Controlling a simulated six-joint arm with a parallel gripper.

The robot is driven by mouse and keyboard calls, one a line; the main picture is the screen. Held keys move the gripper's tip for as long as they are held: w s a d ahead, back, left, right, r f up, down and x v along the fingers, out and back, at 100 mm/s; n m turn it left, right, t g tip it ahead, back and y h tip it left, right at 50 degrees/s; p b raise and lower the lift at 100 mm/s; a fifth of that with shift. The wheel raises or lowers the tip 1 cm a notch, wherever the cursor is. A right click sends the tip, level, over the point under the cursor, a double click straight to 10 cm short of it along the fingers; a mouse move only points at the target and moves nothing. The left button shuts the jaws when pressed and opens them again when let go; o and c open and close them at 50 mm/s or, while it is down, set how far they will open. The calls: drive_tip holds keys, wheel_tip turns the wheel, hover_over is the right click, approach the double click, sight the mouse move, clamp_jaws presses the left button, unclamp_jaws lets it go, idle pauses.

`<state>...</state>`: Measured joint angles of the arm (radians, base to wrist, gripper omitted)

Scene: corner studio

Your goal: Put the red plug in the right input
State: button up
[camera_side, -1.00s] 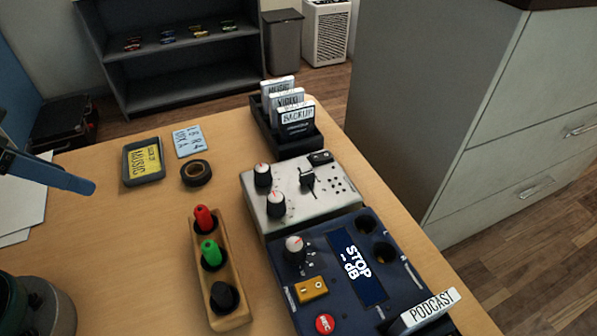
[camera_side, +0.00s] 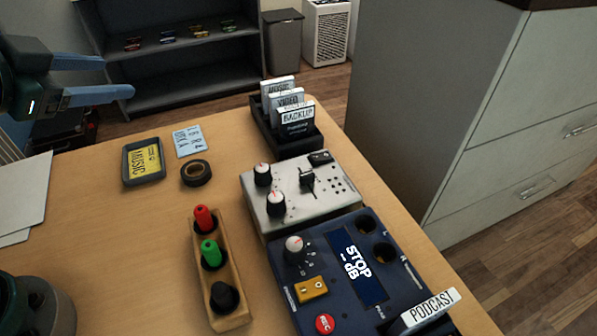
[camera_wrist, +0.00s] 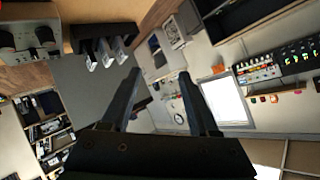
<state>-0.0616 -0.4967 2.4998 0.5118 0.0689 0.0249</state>
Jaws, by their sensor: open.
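The red plug (camera_side: 203,218) stands upright at the far end of a wooden holder (camera_side: 233,270). A green plug (camera_side: 210,252) and a black plug (camera_side: 224,297) stand in the same holder. A dark blue recorder (camera_side: 317,256) reading "STOP -- dB" lies to the right, with two round dark inputs, the upper one (camera_side: 366,224) and the lower one (camera_side: 384,252). My gripper (camera_side: 130,92) is open and empty at the upper left, in the air and away from the plugs. Its spread fingers show in the wrist view (camera_wrist: 158,78), with nothing between them.
A grey mixer (camera_side: 330,200) adjoins the recorder. A black rack of labelled cards (camera_side: 265,127), a tape roll (camera_side: 196,173), a yellow-labelled tray (camera_side: 130,182) and a blue note (camera_side: 188,140) sit farther back. A "PODCAST" card (camera_side: 430,307) stands at the recorder's near edge.

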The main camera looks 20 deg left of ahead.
drive_tip(key=w+d+f+m+h, duration=0.2)
drive_tip(key=w+f+m+h, duration=0.1)
drive_tip(key=m, duration=0.1)
drive_tip(key=m+g+h, duration=0.4)
drive_tip(key=g+h, duration=0.2)
drive_tip(key=h, duration=0.4)
approach(201, 209)
drive_tip(key=x, duration=0.5)
drive_tip(key=shift+d+r, duration=0.1)
drive_tip(key=shift+d, duration=0.05)
drive_tip(key=shift+s+f+n, duration=0.15)
drive_tip(key=shift+f+n, duration=0.3)
drive_tip(key=shift+n, duration=0.15)
drive_tip(key=shift+x, duration=2.4)
clamp_jaws()
